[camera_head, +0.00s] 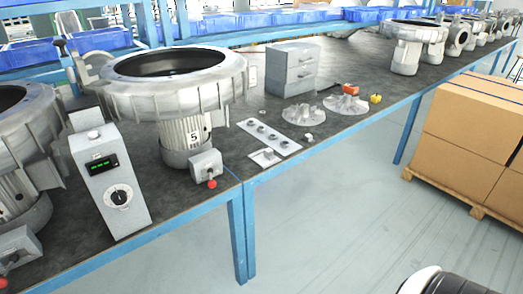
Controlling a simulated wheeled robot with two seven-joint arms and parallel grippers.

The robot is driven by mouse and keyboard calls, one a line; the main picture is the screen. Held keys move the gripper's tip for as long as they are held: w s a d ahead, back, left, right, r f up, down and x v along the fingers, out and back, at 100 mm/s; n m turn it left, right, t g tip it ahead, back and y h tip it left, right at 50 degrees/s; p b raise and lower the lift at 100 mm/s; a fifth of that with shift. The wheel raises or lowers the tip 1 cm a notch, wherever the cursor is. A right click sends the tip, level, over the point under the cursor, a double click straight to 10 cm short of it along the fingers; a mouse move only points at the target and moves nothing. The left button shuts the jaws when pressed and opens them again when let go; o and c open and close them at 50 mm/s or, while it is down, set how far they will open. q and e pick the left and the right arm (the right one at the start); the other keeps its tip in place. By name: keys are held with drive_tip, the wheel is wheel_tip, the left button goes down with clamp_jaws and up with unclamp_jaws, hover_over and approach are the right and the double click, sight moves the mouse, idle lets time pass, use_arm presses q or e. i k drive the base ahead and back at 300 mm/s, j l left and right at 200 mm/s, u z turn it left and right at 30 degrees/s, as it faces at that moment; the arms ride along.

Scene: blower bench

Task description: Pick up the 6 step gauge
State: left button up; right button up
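I cannot pick out a step gauge marked 6 for certain at this size. A pale flat strip (269,137) with several small dark round parts lies on the dark bench top (225,160), right of the large blower. A small pale plate with a raised piece (265,157) lies at the bench's front edge, just before the strip. Two grey finned discs (304,112) and (346,104) lie farther right. A red-orange block (351,89) and a small yellow object (376,99) are beside them. Neither of my grippers is in view.
A large silver blower (175,85) labelled 5 stands on the bench. A grey control box (112,185) with a green display stands left of it. A grey drawer cabinet (292,69) is behind the strip. Cardboard boxes (475,125) sit on a pallet at right.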

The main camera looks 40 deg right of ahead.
sight(268, 152)
drive_tip(key=i+l+z, duration=0.1)
drive_tip(key=l+z, duration=0.15)
drive_tip(key=z, duration=0.15)
drive_tip(key=i+l+z, duration=0.1)
drive_tip(key=z, duration=0.25)
drive_tip(key=i+l+z, duration=0.2)
drive_tip(key=z, duration=0.2)
drive_tip(key=i+l+z, duration=0.15)
drive_tip(key=z, duration=0.2)
